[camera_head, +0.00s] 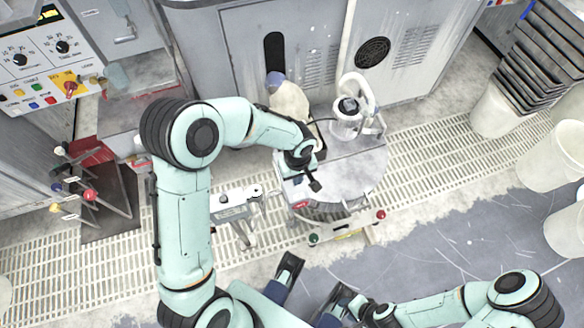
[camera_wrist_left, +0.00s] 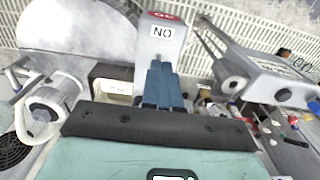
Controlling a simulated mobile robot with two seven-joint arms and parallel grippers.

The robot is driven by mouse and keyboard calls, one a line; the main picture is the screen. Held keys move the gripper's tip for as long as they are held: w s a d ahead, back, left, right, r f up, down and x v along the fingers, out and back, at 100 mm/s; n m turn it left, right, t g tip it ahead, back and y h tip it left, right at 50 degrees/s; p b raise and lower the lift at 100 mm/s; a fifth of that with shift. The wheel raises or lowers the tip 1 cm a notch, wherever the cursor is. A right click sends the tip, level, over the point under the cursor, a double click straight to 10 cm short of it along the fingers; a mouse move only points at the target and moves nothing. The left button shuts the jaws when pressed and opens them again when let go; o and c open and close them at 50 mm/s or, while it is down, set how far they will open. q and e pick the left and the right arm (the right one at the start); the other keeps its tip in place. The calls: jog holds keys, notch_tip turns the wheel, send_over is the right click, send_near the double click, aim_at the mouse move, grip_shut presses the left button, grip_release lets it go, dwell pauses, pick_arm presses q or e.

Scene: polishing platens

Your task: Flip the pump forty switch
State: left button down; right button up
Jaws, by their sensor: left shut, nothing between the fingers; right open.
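A narrow grey box (camera_wrist_left: 178,42), with a red label at its far end and a white plate reading "NO" as seen there, is in the left wrist view. It seems to be the pump switch box; its toggle is not visible. My left gripper (camera_wrist_left: 160,82) is shut and empty, its blue fingers over the near part of the box and hiding it. Whether they touch it I cannot tell. In the head view my left gripper (camera_head: 314,185) is at the left edge of the round-topped grey table. My right gripper (camera_head: 311,287) is open and empty at the bottom, away from the box.
The round-topped table (camera_head: 355,178) carries a white jug-like vessel (camera_head: 347,122). A grey stand (camera_head: 238,203) is left of it. A control panel (camera_head: 45,60) and coloured-knob levers (camera_head: 88,194) are at the left. Pale buckets (camera_head: 552,160) stand right. Floor grating lies between.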

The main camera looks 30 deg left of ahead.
pick_arm(q)
jog(key=shift+f+b, duration=1.5)
jog(key=shift+f, duration=0.35)
dwell(0.6)
notch_tip(320, 180, up, 8)
jog(key=p, duration=0.5)
jog(key=shift+f, duration=0.25)
dwell(0.4)
